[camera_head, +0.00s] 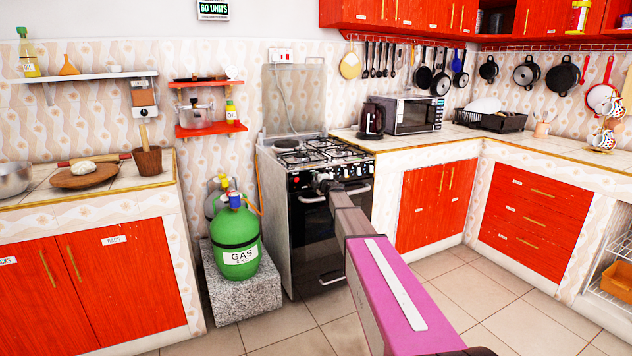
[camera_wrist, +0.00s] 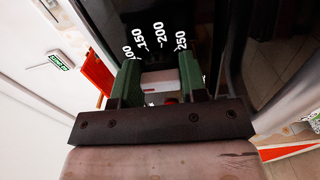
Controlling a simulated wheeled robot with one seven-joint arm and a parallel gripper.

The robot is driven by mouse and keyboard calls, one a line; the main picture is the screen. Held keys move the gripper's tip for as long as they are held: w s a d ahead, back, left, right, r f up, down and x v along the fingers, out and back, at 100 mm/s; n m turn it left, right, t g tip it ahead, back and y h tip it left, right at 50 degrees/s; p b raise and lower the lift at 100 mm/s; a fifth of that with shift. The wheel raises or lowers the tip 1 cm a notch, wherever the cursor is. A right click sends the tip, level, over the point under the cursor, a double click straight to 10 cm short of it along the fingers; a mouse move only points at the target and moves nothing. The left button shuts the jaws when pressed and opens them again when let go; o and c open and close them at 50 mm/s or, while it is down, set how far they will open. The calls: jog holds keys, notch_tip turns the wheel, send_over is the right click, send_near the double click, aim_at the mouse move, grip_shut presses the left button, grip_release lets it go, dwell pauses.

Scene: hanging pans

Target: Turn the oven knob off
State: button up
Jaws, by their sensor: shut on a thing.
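The oven (camera_head: 312,225) is black and stands between the gas bottle and the red cabinets, with a gas hob on top. The knob shows as a pale block between the fingers. White numbers, with 150, 200 and 250 readable, stand around it on the dark panel. The head view hides the knob behind my gripper, and the knob's pointer cannot be made out.
A green gas bottle (camera_head: 238,238) stands on a stone block (camera_head: 240,285) left of the oven. Red cabinet doors (camera_head: 437,205) are close on the right. The oven door handle (camera_head: 335,193) runs just below my gripper. Tiled floor (camera_head: 470,285) is clear on the right.

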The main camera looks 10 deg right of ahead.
jog(key=shift+n, duration=0.4)
jog(key=o, duration=0.9)
jog(key=shift+s, duration=0.15)
jog(key=v, duration=1)
jog(key=shift+s+d, duration=0.1)
jog(key=shift+s, duration=0.2)
